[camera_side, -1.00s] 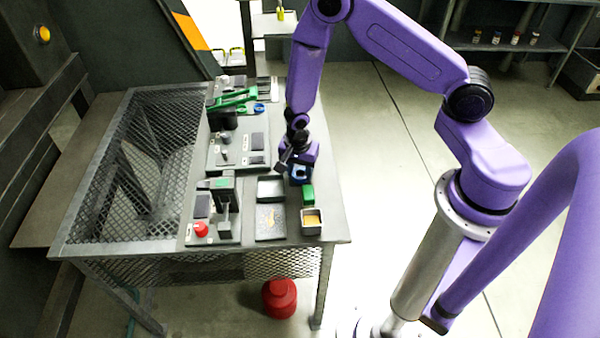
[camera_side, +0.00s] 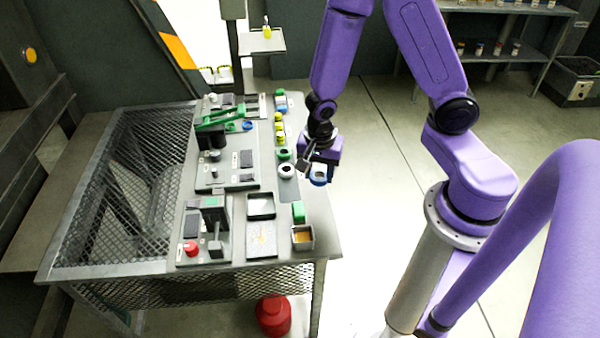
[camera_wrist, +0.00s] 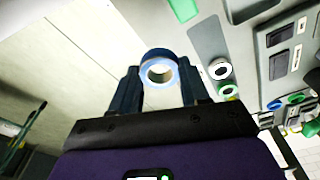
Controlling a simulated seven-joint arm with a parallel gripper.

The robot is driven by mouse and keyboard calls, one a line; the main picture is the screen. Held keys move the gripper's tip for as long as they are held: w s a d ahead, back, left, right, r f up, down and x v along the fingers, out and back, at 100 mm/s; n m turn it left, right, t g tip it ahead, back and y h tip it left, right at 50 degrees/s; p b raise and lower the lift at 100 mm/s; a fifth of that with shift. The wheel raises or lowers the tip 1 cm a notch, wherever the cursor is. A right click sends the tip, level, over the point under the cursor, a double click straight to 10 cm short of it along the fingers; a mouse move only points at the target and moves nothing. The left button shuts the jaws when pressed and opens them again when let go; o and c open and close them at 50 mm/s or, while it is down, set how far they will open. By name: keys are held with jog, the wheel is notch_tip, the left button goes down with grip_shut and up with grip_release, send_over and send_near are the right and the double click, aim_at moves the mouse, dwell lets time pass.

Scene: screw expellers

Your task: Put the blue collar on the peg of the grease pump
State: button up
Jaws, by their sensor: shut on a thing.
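A blue collar with a pale inner ring (camera_wrist: 146,73) sits between the two fingers of my gripper (camera_wrist: 160,80) in the wrist view. The gripper is shut on it. In the side view my gripper (camera_side: 321,168) holds the collar (camera_side: 319,182) at the right edge of the table, apparently above the tabletop. I cannot tell for sure which station is the grease pump, as the labels are too small to read. An upright grey peg-like part (camera_side: 214,158) stands on the middle panel, and a station with a green lever (camera_side: 215,117) stands behind it.
A white ring (camera_side: 286,171) and a green ring (camera_side: 284,154) lie beside the panels, with several yellow pieces behind. A green block (camera_side: 298,212) and a small open box (camera_side: 303,238) are at the front right. A red button (camera_side: 191,247) is on the front panel.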

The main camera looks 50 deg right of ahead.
jog(key=s+r, duration=0.2)
jog(key=s, duration=0.3)
send_over(214, 170)
jog(key=shift+f, duration=3.2)
jog(key=shift+f, duration=1.8)
dwell(0.3)
jog(key=o, duration=1.6)
